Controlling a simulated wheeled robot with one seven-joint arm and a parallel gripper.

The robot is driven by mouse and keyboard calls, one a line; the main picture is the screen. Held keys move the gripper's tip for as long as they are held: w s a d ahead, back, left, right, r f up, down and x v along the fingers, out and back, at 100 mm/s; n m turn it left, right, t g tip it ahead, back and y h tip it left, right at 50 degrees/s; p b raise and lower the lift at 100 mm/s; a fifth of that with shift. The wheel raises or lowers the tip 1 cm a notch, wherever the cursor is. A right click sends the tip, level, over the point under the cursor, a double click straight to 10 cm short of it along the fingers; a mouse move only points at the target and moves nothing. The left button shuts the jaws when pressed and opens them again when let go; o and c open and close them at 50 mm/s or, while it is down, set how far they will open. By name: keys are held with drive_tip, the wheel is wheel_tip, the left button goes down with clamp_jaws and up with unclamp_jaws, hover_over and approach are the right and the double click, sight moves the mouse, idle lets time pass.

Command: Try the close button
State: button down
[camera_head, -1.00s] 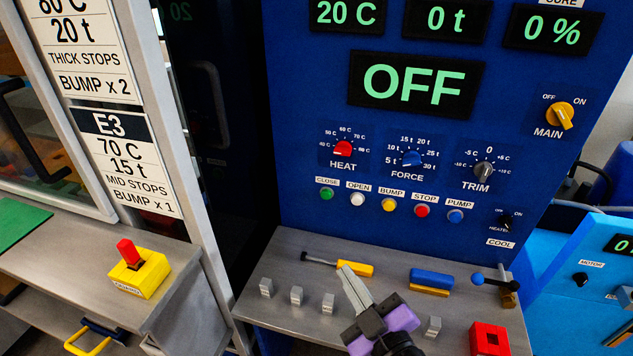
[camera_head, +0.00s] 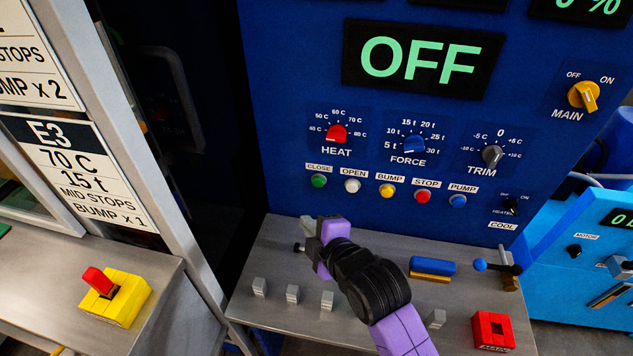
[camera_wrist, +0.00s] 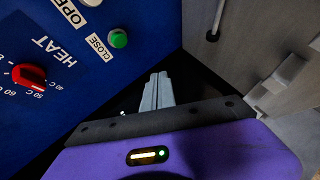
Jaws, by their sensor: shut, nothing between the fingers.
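The green close button (camera_head: 319,181) sits under its CLOSE label at the left end of the button row on the blue panel. It also shows in the wrist view (camera_wrist: 118,38), beyond and to the left of my fingertips. My gripper (camera_head: 308,226) is shut and empty, below the close button and just over the grey shelf. In the wrist view its fingers (camera_wrist: 157,92) are together, pointing towards the dark gap beside the panel. They look apart from the button. The display (camera_head: 420,60) reads OFF.
White OPEN (camera_head: 352,186), yellow BUMP (camera_head: 387,190), red STOP (camera_head: 423,196) and blue PUMP (camera_head: 458,201) buttons continue the row. The red heat knob (camera_head: 336,133) is above. Grey blocks, a blue-and-yellow tool (camera_head: 432,267) and a red block (camera_head: 492,331) stand on the shelf (camera_head: 260,315).

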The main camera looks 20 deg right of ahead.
drive_tip(key=w+d+b, duration=0.2)
drive_tip(key=w+d, duration=0.3)
drive_tip(key=w, duration=0.2)
idle(0.6)
drive_tip(key=shift+w+d, duration=0.1)
drive_tip(key=shift+d, duration=0.05)
idle(1.8)
drive_tip(key=shift+w+d, duration=0.2)
drive_tip(key=shift+w, duration=0.05)
drive_tip(key=shift+w+d, duration=0.3)
drive_tip(key=shift+w, duration=0.15)
idle(0.9)
idle(0.3)
drive_tip(key=shift+s+a, duration=0.55)
drive_tip(key=shift+s, duration=0.25)
drive_tip(key=shift+s+a+p, duration=0.55)
drive_tip(key=shift+s+a, duration=0.2)
drive_tip(key=shift+s, duration=0.25)
drive_tip(key=shift+s+a+p, duration=0.55)
drive_tip(key=shift+s+a, duration=0.15)
drive_tip(key=shift+s, duration=0.3)
